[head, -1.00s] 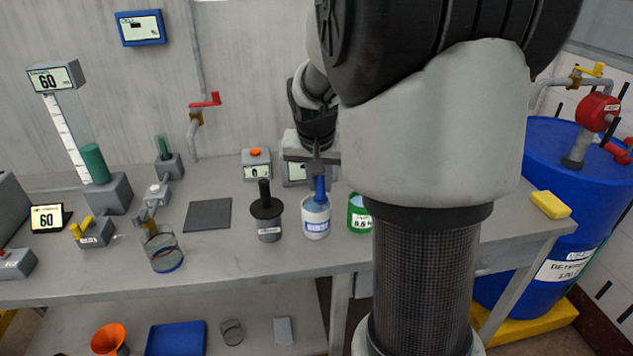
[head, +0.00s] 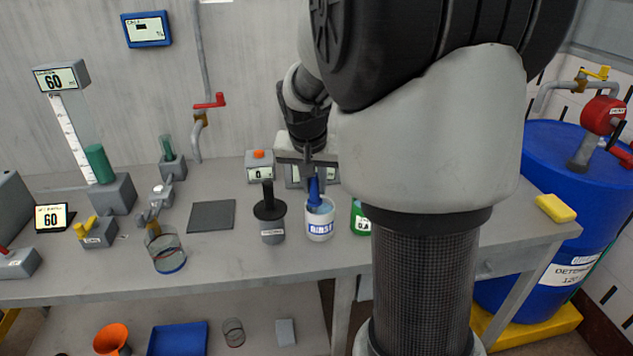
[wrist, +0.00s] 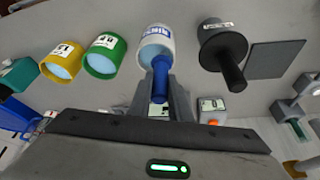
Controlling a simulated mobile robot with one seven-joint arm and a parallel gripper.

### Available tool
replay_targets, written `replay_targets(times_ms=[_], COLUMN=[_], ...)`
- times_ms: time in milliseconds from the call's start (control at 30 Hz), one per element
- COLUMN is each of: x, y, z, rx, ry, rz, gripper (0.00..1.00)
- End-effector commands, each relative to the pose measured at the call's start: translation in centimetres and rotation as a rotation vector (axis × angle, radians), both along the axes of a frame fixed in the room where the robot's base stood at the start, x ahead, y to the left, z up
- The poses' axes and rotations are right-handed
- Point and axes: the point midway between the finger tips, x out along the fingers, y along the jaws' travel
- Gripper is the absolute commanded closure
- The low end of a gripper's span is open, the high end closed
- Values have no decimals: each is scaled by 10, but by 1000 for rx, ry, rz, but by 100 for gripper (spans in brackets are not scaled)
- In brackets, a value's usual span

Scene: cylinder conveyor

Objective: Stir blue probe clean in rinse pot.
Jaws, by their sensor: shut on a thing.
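The blue probe (head: 313,192) is held upright by my gripper (head: 310,168), which is shut on its upper part. The white rinse pot with a blue label (head: 319,232) stands on the bench under it. The probe's lower end is at or inside the pot's mouth; its tip is hidden. In the wrist view the blue probe (wrist: 160,78) reaches from between the fingers into the opening of the rinse pot (wrist: 156,40), which shows pale blue liquid.
A grey pot with a black lid and handle (head: 271,226) stands close on the left. A green pot (wrist: 105,52) and a yellow pot (wrist: 63,60) stand on the other side. A dark square mat (head: 211,216) lies further left, near a glass beaker (head: 167,251).

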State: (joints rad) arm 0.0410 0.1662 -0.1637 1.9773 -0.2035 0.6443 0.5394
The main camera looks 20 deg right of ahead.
Motion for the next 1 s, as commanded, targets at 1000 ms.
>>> replay_targets(times_ms=[1000], x=[8], y=[-17], z=[1], rx=[0], ry=[0], rz=[0], gripper=[100])
